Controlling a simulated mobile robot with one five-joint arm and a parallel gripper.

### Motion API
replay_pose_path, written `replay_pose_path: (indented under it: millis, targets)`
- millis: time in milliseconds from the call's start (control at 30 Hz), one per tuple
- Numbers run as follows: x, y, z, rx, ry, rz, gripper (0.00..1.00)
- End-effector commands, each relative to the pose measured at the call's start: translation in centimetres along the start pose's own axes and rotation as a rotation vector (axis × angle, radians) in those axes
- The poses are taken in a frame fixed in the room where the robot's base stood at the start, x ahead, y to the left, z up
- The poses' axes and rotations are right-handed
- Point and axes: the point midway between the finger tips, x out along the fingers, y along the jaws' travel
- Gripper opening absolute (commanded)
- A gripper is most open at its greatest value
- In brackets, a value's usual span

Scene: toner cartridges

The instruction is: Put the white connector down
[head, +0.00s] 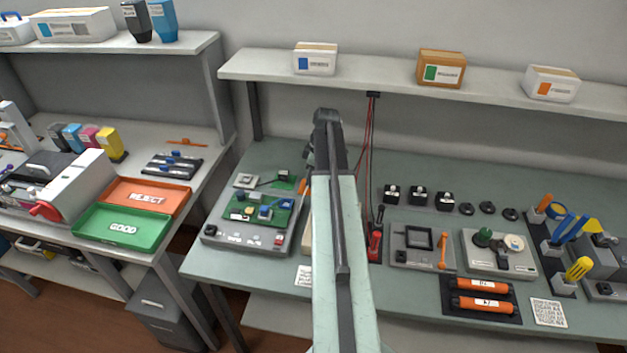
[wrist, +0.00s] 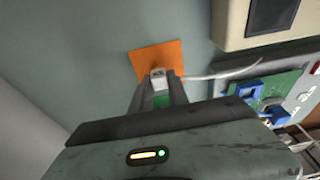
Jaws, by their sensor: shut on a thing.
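The white connector (wrist: 158,76) is between the fingertips of my gripper (wrist: 158,84) in the wrist view. The fingers are shut on it, and its front end points away from my wrist. A pale cable (wrist: 225,74) runs from near the connector to the right. The connector is over an orange square (wrist: 146,56) on the grey-green bench; I cannot tell whether it touches it. In the head view my arm hides the connector and most of my gripper.
A fixture (head: 243,236) with a green circuit board (head: 262,210) stands left of my arm; the board also shows in the wrist view (wrist: 290,88). A beige box (wrist: 232,25) is at the wrist view's top right. A shelf (head: 385,82) runs above the bench.

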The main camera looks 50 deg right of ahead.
Motion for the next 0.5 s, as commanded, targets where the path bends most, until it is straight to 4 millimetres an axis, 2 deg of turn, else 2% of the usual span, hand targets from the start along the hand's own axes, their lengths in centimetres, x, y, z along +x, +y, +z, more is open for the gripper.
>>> replay_pose_path:
  millis: [167, 200, 267, 500]
  targets:
    - [0.39, 0.01, 0.12, 0.0, 0.0, 0.0, 0.0]
    - [0.24, 0.01, 0.09, 0.001, 0.0, 0.0, 0.29]
    - [0.2, 0.01, 0.09, 0.001, 0.0, 0.0, 0.42]
    - [0.19, 0.03, 0.12, 0.001, 0.0, 0.0, 0.42]
